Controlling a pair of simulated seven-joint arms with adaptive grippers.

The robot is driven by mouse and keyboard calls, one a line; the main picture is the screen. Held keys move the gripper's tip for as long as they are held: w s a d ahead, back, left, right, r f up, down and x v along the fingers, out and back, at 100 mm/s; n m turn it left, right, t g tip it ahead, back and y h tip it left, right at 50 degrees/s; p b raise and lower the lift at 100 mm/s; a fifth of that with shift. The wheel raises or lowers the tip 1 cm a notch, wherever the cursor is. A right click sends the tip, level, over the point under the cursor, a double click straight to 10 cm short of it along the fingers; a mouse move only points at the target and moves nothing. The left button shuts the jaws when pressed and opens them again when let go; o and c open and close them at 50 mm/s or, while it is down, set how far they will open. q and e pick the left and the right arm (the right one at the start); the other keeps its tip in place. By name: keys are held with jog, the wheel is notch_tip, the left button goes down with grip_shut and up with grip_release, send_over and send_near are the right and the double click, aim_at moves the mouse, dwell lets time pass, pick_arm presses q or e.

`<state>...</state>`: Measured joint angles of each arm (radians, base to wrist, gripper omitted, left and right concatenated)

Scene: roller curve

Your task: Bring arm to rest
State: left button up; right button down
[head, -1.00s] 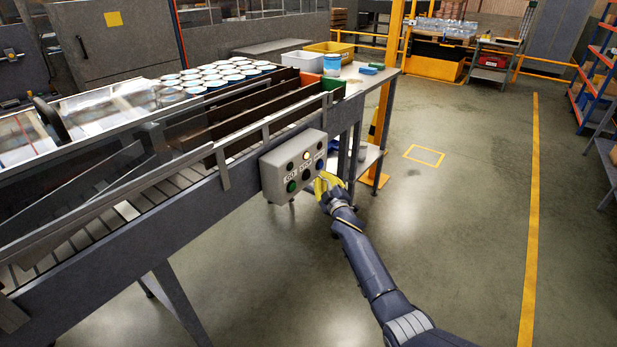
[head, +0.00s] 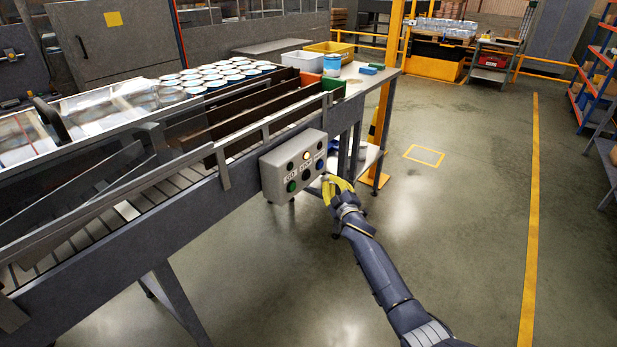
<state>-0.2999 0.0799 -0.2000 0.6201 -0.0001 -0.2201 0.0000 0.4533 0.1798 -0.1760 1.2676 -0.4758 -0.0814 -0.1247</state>
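My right arm reaches in from the lower right. Its yellow-fingered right gripper (head: 335,187) is just right of the grey control box (head: 293,167), with a small gap visible between them. The fingers are small and seen from behind, so I cannot tell whether they are open or shut. I see nothing held in them. The box hangs on the side of the roller conveyor and has several buttons, among them a green one, a blue one and a lit pale one. My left gripper is not in view.
The roller conveyor (head: 120,228) with dark guide rails fills the left. White-topped cans (head: 213,76) stand in rows behind it. A side table (head: 372,80) holds bins and a blue tub. A yellow post (head: 385,110) rises beyond the gripper. The floor (head: 450,240) to the right is clear.

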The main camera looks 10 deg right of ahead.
jog(key=s+d+f+m+g+h, duration=0.1)
jog(key=s+f+m+g, duration=0.2)
jog(key=f, duration=1)
jog(key=s+d+f+m+g, duration=0.15)
jog(key=s+f, duration=0.35)
jog(key=f, duration=0.7)
jog(key=s+f+m+g, duration=0.1)
jog(key=s+f+g, duration=0.4)
jog(key=s+f, duration=1.4)
jog(key=s+a+f+m+g, duration=0.1)
jog(key=s+f+g, duration=0.1)
jog(key=s+f, duration=0.7)
jog(key=s+a+f+g, duration=0.15)
jog(key=s+f, duration=0.35)
jog(key=s, duration=0.8)
jog(key=s+f+g, duration=0.2)
jog(key=s+f, duration=0.1)
jog(key=s, duration=1.2)
jog(key=s+f+g, duration=0.2)
jog(key=s+f, duration=0.1)
jog(key=s, duration=1.2)
jog(key=shift+a, duration=0.45)
jog(key=shift+f+m, duration=0.1)
jog(key=shift+m, duration=0.15)
